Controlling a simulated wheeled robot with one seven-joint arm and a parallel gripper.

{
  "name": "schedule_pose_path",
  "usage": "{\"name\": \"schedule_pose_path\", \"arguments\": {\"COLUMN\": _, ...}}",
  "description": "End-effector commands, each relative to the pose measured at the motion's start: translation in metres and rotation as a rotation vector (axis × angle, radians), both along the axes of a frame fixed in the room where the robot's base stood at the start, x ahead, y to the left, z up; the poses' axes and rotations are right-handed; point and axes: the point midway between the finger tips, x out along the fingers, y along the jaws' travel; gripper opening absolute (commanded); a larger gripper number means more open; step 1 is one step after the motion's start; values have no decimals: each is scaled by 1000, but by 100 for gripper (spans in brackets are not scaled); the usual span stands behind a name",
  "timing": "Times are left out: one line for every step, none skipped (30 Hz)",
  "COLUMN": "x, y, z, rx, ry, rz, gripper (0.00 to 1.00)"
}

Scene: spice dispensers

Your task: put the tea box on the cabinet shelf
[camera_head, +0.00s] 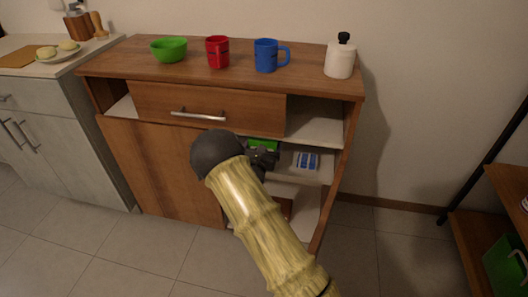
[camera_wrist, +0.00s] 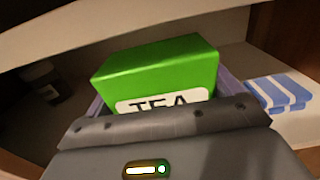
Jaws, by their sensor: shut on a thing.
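The tea box is green with a white label reading TEA. In the wrist view the tea box (camera_wrist: 160,70) sits between my fingers, its lower part hidden by the gripper body. In the head view only a small green part of the tea box (camera_head: 263,144) shows behind my gripper (camera_head: 262,157). My gripper is shut on the tea box and holds it inside the open part of the wooden cabinet (camera_head: 165,165), at the middle shelf (camera_head: 318,172). I cannot tell whether the box touches the shelf.
A blue-and-white striped item (camera_head: 306,161) lies on the shelf just right of the tea box. A dark jar (camera_wrist: 42,80) stands at the left inside the cabinet. The cabinet top holds a green bowl (camera_head: 169,49), red mug (camera_head: 217,52), blue mug (camera_head: 266,55) and white bottle (camera_head: 340,60).

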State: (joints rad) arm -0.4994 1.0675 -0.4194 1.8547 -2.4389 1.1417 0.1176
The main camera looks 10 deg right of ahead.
Motion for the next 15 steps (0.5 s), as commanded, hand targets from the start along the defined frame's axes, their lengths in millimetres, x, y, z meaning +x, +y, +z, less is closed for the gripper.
{"name": "schedule_pose_path", "arguments": {"x": 0, "y": 0, "z": 1, "rx": 0, "ry": -2, "rz": 0, "gripper": 61}}
{"name": "schedule_pose_path", "arguments": {"x": 0, "y": 0, "z": 1, "rx": 0, "ry": -2, "rz": 0, "gripper": 61}}
{"name": "schedule_pose_path", "arguments": {"x": 0, "y": 0, "z": 1, "rx": 0, "ry": -2, "rz": 0, "gripper": 61}}
{"name": "schedule_pose_path", "arguments": {"x": 1, "y": -1, "z": 0, "rx": 0, "ry": -2, "rz": 0, "gripper": 61}}
{"name": "schedule_pose_path", "arguments": {"x": 3, "y": -1, "z": 0, "rx": 0, "ry": -2, "rz": -1, "gripper": 61}}
{"name": "schedule_pose_path", "arguments": {"x": 7, "y": -3, "z": 0, "rx": 0, "ry": -2, "rz": -1, "gripper": 61}}
{"name": "schedule_pose_path", "arguments": {"x": 10, "y": -5, "z": 0, "rx": 0, "ry": -3, "rz": 0, "gripper": 61}}
{"name": "schedule_pose_path", "arguments": {"x": 10, "y": -4, "z": -9, "rx": 0, "ry": 0, "rz": 1, "gripper": 61}}
{"name": "schedule_pose_path", "arguments": {"x": 9, "y": -3, "z": -17, "rx": -1, "ry": 1, "rz": 1, "gripper": 61}}
{"name": "schedule_pose_path", "arguments": {"x": 9, "y": -3, "z": -22, "rx": -1, "ry": 1, "rz": 1, "gripper": 61}}
{"name": "schedule_pose_path", "arguments": {"x": 9, "y": -3, "z": -27, "rx": -1, "ry": 0, "rz": 1, "gripper": 61}}
{"name": "schedule_pose_path", "arguments": {"x": 9, "y": -4, "z": -32, "rx": -1, "ry": 0, "rz": 1, "gripper": 61}}
{"name": "schedule_pose_path", "arguments": {"x": 9, "y": -4, "z": -34, "rx": 0, "ry": -1, "rz": 1, "gripper": 61}}
{"name": "schedule_pose_path", "arguments": {"x": 9, "y": -4, "z": -36, "rx": 0, "ry": -1, "rz": 0, "gripper": 61}}
{"name": "schedule_pose_path", "arguments": {"x": 9, "y": -4, "z": -36, "rx": -1, "ry": -2, "rz": 0, "gripper": 61}}
